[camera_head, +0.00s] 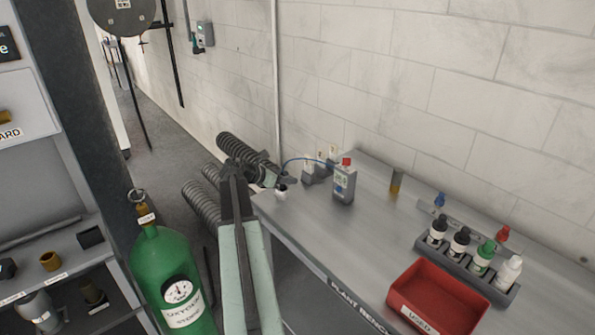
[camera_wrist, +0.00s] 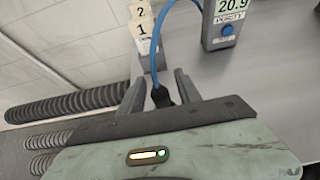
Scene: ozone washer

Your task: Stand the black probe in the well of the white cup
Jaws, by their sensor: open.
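My gripper (camera_head: 270,180) is over the near left corner of the grey bench. In the wrist view its two fingers (camera_wrist: 158,90) are apart. The black probe (camera_wrist: 160,97), on a blue cable (camera_wrist: 155,55), shows between them; its lower part is hidden by my gripper body. The small white cup (camera_head: 281,193) sits at the bench corner, just below my fingertips. The cup's well is hidden, so I cannot tell whether the probe is in it.
Numbered pale holders (camera_head: 318,168) stand behind the cup, close to the wall. A red bin (camera_head: 437,300) and a rack of several bottles (camera_head: 467,262) are at the right of the bench. A green cylinder (camera_head: 172,275) stands left of my arm, with ribbed hoses (camera_head: 200,203) beyond.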

